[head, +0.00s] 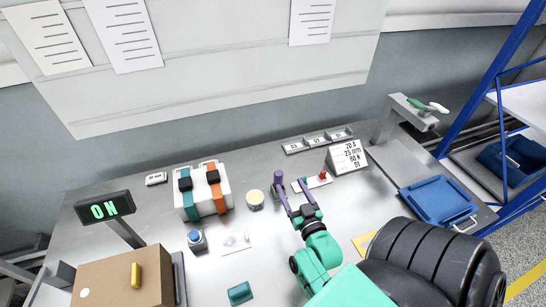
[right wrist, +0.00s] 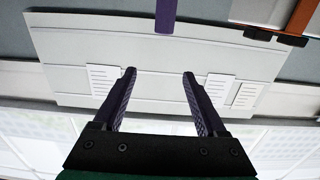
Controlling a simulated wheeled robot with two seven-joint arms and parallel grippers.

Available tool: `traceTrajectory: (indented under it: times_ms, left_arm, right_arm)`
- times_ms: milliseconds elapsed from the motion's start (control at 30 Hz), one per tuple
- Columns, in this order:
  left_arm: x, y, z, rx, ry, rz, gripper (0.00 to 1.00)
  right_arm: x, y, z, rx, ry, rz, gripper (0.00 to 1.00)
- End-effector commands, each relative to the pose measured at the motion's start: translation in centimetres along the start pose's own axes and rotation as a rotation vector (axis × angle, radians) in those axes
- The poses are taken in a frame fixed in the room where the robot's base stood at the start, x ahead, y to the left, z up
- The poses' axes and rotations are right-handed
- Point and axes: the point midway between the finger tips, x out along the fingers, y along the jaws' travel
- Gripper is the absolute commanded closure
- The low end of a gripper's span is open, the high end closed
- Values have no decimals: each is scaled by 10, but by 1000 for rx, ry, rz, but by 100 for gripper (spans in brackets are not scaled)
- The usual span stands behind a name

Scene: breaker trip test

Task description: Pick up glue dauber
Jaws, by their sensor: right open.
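A purple upright stick (head: 278,178), which looks like the dauber's handle, stands on the metal bench near the middle. Its lower part is partly hidden by my gripper finger. It also shows as a purple bar at the top of the right wrist view (right wrist: 166,14), beyond the fingertips. My right gripper (head: 290,186) is open, with its dark purple fingers apart and nothing between them in the right wrist view (right wrist: 159,74). In the head view it is close to the stick; whether they touch I cannot tell. My left gripper is not in view.
A cream-topped round pot (head: 255,200) stands left of the stick. Farther left is a white case (head: 227,190) with teal and orange straps. A small stand with a red piece (head: 323,175) and a printed sign (head: 348,157) are right. A blue tray (head: 438,200) lies far right.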

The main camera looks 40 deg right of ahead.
Motion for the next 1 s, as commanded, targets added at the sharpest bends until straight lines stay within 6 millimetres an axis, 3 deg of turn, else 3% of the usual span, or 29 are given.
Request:
traceTrajectory:
  times_ms: [33,133,233,367,633,833,1000]
  left_arm:
    - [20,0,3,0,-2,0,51]
    - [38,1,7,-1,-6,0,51]
    - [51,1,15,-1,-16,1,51]
    - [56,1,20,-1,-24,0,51]
    - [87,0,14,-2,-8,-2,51]
    - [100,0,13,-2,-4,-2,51]
    - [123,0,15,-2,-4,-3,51]
  right_arm:
    - [0,0,21,0,-1,0,26]
    - [0,0,39,0,0,0,26]
    - [0,0,52,0,0,0,26]
    - [6,0,54,0,3,0,26]
    - [71,0,55,1,7,1,26]
    - [100,0,54,1,4,1,26]
    - [132,-3,58,2,5,1,26]
